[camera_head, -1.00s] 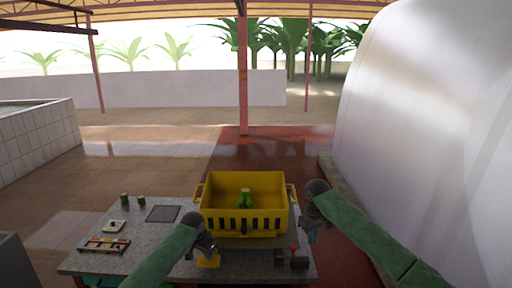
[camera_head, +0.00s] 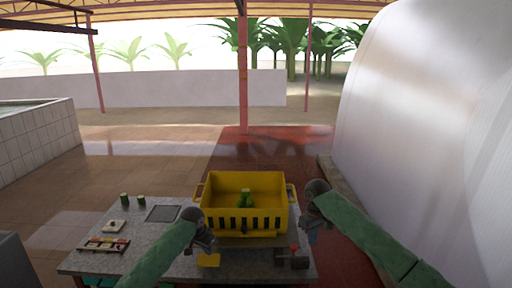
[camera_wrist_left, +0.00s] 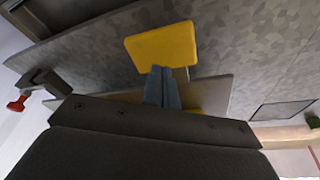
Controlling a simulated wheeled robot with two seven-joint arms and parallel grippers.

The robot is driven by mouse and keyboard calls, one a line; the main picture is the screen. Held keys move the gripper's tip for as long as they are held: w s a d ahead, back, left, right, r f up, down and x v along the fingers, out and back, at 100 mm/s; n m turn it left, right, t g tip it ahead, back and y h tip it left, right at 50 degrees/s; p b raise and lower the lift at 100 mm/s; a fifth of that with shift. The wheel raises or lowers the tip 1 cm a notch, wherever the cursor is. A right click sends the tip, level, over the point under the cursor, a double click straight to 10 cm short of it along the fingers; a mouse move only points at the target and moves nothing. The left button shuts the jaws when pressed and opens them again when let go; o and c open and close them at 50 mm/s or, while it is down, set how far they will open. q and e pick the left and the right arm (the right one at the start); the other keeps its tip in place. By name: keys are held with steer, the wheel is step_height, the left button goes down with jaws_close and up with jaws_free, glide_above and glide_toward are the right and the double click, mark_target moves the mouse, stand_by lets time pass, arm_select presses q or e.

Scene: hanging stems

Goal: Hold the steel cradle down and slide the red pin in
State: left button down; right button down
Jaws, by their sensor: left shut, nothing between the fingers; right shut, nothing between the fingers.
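A steel plate (camera_wrist_left: 217,95), which looks like the cradle, carries a yellow pad (camera_wrist_left: 160,46) on a short grey piece. In the head view the yellow pad (camera_head: 208,260) lies at the table's front, before the yellow crate. The red pin (camera_head: 294,246) stands at a dark block (camera_head: 291,260) to its right; its red knob (camera_wrist_left: 17,104) also shows in the left wrist view. My left gripper (camera_head: 210,249) is shut and empty, its fingertips close to the yellow pad; contact is unclear. My right gripper (camera_head: 312,238) is shut and empty, right of the crate and above the pin.
The yellow crate (camera_head: 265,222) holds green stem pieces (camera_head: 246,198). On the grey table (camera_head: 150,248) to the left are a dark square plate (camera_head: 163,213), a small white item (camera_head: 115,227), two green pieces (camera_head: 125,200) and a rack (camera_head: 104,245).

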arm_select(q)
step_height(320, 180, up, 7)
stand_by(1.2)
steer(key=shift+f, duration=0.2)
